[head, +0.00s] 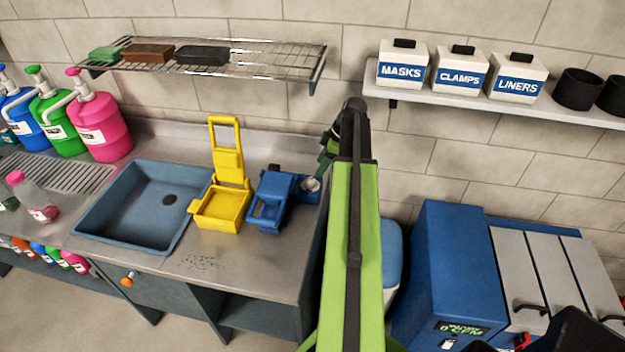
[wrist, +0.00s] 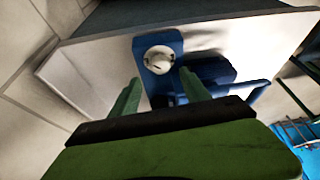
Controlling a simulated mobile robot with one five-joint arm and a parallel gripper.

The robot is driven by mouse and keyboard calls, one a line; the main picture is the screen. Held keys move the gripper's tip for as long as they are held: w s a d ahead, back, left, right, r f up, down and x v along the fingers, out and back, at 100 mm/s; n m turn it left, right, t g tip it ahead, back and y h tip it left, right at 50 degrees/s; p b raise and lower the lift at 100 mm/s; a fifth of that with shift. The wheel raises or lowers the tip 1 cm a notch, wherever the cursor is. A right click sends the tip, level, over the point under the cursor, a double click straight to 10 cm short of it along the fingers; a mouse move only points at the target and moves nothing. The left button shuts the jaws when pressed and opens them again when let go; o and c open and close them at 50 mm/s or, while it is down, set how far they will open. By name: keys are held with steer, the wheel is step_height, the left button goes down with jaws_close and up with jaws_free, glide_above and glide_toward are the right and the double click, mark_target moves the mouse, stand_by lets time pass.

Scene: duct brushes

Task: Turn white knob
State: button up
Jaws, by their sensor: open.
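The white knob (wrist: 158,60) sits on a blue plate (wrist: 152,92) in the wrist view, on the metal counter. In the head view the knob (head: 311,184) shows small and partly hidden, at the right end of the counter beside a blue device (head: 270,200). My gripper (wrist: 160,88) is open, with its two green fingers pointing toward the knob. The knob lies beyond the fingertips, roughly centred between them in the picture. I cannot tell the exact gap. In the head view my green arm hides part of this area, and the gripper (head: 326,156) is mostly hidden.
A yellow wringer-like device (head: 222,205) stands left of the blue device, next to the blue sink (head: 135,205). A wire rack (head: 215,62) and a shelf of labelled boxes (head: 460,75) hang on the wall. A blue machine (head: 445,270) stands right of my arm.

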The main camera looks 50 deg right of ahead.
mark_target(311, 179)
steer(key=b+x, duration=0.6)
steer(key=x, duration=0.1)
steer(key=shift+f+b, duration=0.1)
steer(key=shift+b, duration=0.2)
steer(key=shift+w+a+f, duration=0.2)
steer(key=shift+w+f, duration=0.05)
steer(key=shift+r, duration=0.1)
jaws_close()
